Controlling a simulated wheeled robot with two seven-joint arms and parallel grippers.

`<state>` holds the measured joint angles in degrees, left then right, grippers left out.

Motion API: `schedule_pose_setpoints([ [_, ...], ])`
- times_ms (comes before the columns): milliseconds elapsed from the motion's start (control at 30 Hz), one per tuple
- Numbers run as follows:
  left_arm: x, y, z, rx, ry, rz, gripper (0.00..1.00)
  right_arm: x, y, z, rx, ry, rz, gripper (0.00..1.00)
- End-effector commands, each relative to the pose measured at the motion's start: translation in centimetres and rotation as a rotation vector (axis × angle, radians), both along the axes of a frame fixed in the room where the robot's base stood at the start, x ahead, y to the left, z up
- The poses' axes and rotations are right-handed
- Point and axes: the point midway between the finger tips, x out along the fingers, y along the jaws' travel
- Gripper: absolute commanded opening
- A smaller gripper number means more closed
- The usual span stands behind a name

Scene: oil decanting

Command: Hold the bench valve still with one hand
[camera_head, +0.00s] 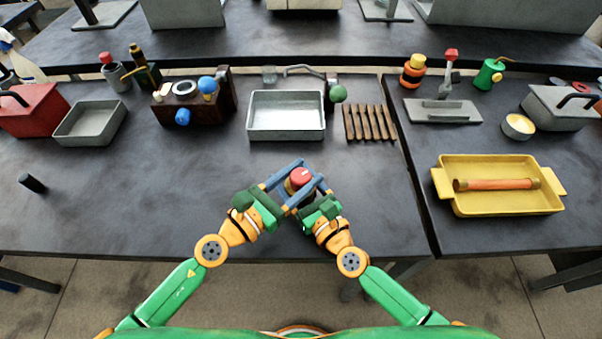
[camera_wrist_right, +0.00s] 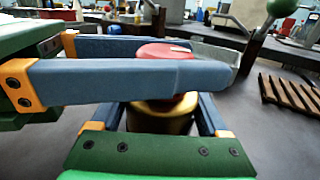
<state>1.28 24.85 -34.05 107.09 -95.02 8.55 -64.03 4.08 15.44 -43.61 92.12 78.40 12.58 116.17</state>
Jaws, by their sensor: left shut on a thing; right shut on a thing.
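The bench valve (camera_head: 300,176) stands at the front middle of the dark table, a red knob over a brass body. The right wrist view shows its red knob (camera_wrist_right: 165,52) with a pale mark and its brass body (camera_wrist_right: 160,120) below. My left gripper (camera_head: 309,172) comes from the left with its blue fingers shut on either side of the knob. My right gripper (camera_head: 296,188) is lower, its fingers shut around the body. The crossed fingers hide much of the valve, including its base.
Behind the valve are a grey metal tray (camera_head: 286,133), a brown slatted rack (camera_head: 370,122) and a dark brown block with blue knobs (camera_head: 190,104). A yellow tray (camera_head: 480,204) holding an orange tube (camera_head: 495,185) is on the right table. The table left of my arms is mostly clear.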

Motion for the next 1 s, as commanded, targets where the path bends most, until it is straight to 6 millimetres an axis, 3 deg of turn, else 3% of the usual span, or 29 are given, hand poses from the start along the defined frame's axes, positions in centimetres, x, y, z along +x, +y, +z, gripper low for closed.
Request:
schedule_pose_setpoints([
  [67, 0.12, 0.23, -0.65, 0.011, 0.018, -0.064, 0.0, -0.17, 0.2, -0.1, 0.0, 0.002, 0.006, 0.0],
  [500, 0.06, 0.13, -0.13, -0.008, 0.004, -0.433, 0.0, -0.15, 0.18, -0.04, 0.002, 0.001, 0.005, 0.0],
  [1000, -0.08, 0.13, -0.02, -0.011, 0.003, -0.624, 0.0, -0.13, 0.16, -0.03, 0.002, 0.001, 0.004, 0.0],
])
